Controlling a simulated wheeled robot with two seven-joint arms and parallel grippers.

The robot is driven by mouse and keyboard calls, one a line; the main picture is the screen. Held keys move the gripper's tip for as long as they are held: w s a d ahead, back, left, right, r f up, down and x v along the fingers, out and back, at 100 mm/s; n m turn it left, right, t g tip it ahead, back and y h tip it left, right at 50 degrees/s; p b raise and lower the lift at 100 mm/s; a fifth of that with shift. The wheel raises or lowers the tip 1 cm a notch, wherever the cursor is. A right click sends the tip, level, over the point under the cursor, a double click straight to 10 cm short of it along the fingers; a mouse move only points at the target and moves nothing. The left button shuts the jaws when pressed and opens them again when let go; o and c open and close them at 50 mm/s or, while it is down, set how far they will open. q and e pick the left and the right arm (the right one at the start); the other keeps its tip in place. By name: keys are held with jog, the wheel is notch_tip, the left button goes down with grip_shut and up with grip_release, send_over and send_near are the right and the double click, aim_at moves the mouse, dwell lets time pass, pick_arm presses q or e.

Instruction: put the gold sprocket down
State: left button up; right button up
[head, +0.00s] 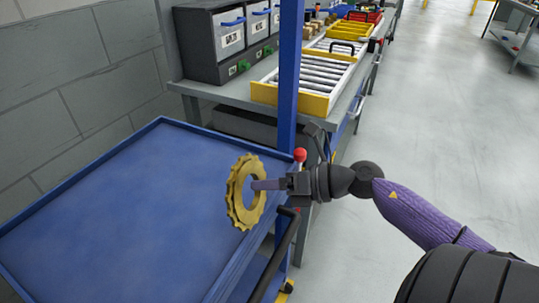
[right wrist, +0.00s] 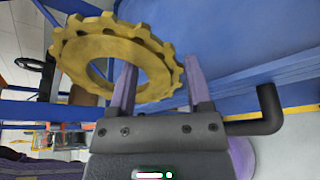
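The gold sprocket (head: 235,192) is a thick toothed ring with a large central hole. It stands on edge, tilted, over the right part of the blue cart tray (head: 130,215). My right gripper (head: 268,184) is at the ring's right side, a purple finger showing at the hole. My left gripper is not in view.
A blue post (head: 289,80) rises at the tray's far right corner, near a red knob (head: 300,155). A dark handle (head: 275,256) runs along the tray's right side. The tray is otherwise empty. Behind stands a bench with a yellow-ended roller rack (head: 310,82) and grey bins (head: 228,40).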

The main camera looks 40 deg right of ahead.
grip_shut()
jog(key=shift+a+r, duration=0.1)
